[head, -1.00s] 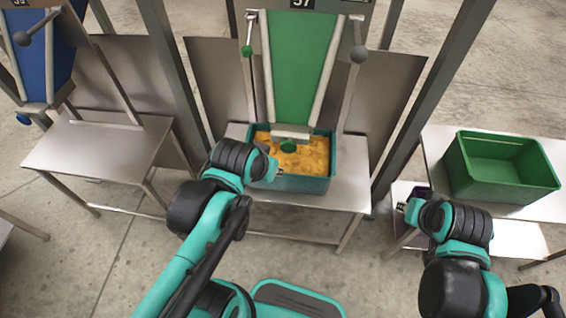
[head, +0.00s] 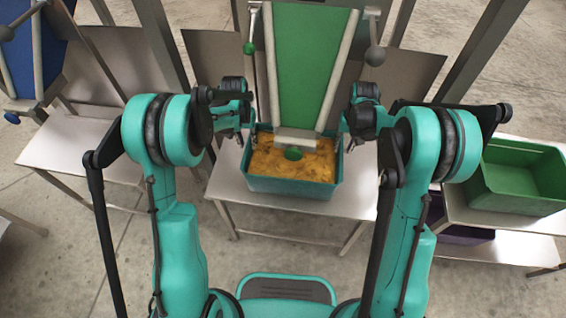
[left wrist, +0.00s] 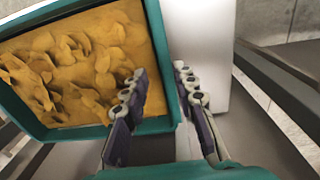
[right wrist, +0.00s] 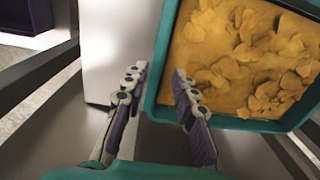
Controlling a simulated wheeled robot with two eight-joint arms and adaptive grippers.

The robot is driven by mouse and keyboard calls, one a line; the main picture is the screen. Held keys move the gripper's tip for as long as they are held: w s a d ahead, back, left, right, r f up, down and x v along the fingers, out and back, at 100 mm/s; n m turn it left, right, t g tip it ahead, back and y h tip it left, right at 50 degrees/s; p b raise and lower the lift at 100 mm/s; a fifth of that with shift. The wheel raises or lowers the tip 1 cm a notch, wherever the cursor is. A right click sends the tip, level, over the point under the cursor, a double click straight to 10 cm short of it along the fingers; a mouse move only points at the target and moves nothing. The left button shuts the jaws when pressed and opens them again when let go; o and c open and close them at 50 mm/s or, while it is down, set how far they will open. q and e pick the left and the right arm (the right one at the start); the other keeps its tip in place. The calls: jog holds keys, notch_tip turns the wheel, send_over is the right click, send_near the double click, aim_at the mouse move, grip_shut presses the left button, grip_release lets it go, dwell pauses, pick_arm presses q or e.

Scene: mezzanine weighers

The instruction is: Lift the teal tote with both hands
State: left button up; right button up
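The teal tote (head: 290,187) stands on a metal table under the green chute and is filled with yellow-orange chips (head: 310,165). My left gripper (head: 243,138) is at the tote's left side. In the left wrist view its open fingers (left wrist: 162,100) lie either side of the tote wall (left wrist: 160,50), one over the chips, one outside. My right gripper (head: 346,143) is at the right side. In the right wrist view its fingers (right wrist: 158,95) are open, with the tote wall (right wrist: 162,60) between them. I cannot tell whether any finger touches the wall.
The green chute (head: 300,60) hangs over the tote's rear, with a lever on each side. A green bin (head: 520,180) stands on the right table, a purple bin (head: 462,233) below it. The metal table (head: 225,180) has bare surface beside the tote. An empty table (head: 75,150) is at left.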

aim_at(336, 165)
pick_arm(q)
jog(key=shift+a+f, duration=0.15)
jog(key=shift+f, duration=0.15)
pick_arm(e)
jog(key=shift+w+a+f, duration=0.1)
jog(key=shift+a+f, duration=0.05)
jog(key=shift+f, duration=0.15)
